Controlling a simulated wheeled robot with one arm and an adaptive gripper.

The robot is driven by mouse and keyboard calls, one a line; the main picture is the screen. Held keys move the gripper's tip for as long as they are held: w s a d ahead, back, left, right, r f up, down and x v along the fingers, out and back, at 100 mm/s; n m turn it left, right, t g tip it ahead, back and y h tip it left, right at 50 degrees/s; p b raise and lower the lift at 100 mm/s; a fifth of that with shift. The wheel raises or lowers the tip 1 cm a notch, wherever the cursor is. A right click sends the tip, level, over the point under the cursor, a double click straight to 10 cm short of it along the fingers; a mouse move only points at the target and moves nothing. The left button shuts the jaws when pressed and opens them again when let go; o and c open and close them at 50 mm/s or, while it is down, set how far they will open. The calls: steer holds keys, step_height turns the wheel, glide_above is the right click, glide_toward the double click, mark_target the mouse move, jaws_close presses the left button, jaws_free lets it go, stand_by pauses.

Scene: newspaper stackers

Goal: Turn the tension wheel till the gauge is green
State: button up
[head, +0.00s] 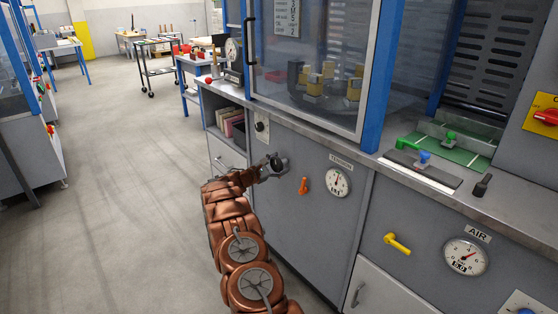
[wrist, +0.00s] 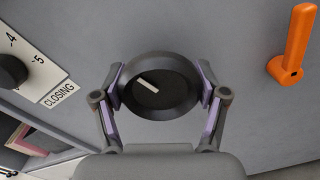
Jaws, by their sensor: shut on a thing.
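A dark round wheel (wrist: 160,98) with a white pointer line sits on the grey cabinet front in the wrist view. The pointer line slants from upper left to lower right. My gripper (wrist: 160,88) has one purple-padded finger against each side of the wheel. In the head view my gripper (head: 273,165) reaches the panel and mostly hides the wheel. The tension gauge (head: 338,181), a round white dial under a small label, is to the right. Its needle points roughly upward; its colour zone is too small to tell.
An orange lever (head: 303,186) stands between the wheel and the gauge; it also shows in the wrist view (wrist: 292,45). A dial marked CLOSING (wrist: 12,70) is on the left. A yellow handle (head: 397,243) and an AIR gauge (head: 466,257) are farther right. Floor at left is clear.

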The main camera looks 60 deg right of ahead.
steer(key=shift+n+p, duration=0.55)
steer(key=shift+n, duration=0.75)
steer(key=shift+f, duration=0.1)
steer(key=o, duration=1.1)
steer(key=shift+o, duration=0.2)
steer(key=shift+a+n, duration=0.1)
steer(key=shift+n, duration=0.2)
steer(key=v, duration=1.1)
steer(key=shift+a, duration=0.4)
steer(key=shift+w, duration=0.1)
